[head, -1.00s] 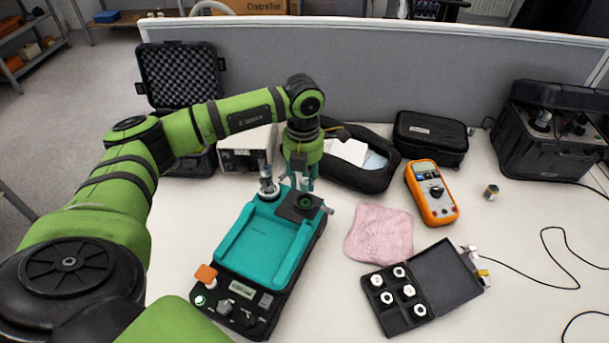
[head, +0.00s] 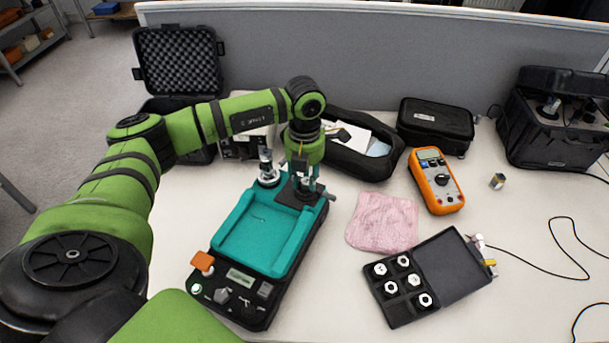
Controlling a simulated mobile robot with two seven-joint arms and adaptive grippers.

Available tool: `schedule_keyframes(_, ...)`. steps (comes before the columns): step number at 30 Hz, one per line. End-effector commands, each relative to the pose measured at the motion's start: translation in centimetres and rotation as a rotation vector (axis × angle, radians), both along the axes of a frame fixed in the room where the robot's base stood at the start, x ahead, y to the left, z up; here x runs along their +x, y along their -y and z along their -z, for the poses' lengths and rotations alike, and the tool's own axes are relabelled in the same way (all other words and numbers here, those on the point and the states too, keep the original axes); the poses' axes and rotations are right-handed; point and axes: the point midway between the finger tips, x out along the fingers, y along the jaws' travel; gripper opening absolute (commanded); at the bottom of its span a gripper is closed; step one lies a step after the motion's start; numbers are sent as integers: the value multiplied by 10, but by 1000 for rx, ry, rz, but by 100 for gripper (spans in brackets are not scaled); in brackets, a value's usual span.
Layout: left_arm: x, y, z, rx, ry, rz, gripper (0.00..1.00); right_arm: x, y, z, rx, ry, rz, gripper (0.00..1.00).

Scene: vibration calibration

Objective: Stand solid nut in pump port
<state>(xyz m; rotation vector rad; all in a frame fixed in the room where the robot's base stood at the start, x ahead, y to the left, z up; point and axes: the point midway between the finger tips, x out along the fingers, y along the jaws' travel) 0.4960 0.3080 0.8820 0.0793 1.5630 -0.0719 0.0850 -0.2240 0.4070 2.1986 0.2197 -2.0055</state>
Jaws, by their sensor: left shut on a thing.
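The pump is a teal-topped device (head: 263,232) with a dark control panel, in the middle of the head view. Its port is in the dark block (head: 287,192) at its far end. My left gripper (head: 304,188) points down over this block, shut on a small part that its fingers mostly hide. I take this part to be the solid nut, but cannot tell whether it touches the port. The port opening is covered by the fingers. My right gripper is not in view.
An open black case (head: 408,315) holds several pale nuts at front right. A pink cloth (head: 383,222), an orange multimeter (head: 436,181) and a small metal cylinder (head: 497,181) lie on the table. A metal fitting (head: 267,170) stands close left of the gripper. A black pouch (head: 375,173) lies behind.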

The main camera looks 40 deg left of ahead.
Motion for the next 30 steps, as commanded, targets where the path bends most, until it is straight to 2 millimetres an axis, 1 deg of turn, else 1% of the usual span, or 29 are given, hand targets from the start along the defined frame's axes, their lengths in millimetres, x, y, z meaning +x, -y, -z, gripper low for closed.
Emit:
schedule_keyframes(26, 0, 0, 4, 0, 0, 0, 0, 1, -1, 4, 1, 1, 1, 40)
schedule_keyframes(27, 0, 0, 4, 0, 0, 0, 47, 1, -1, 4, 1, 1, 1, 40)
schedule_keyframes(28, 0, 0, 4, 0, 0, 0, 59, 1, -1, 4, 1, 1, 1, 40)
schedule_keyframes(30, 0, 0, 5, 0, 0, 0, 59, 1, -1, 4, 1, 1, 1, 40)
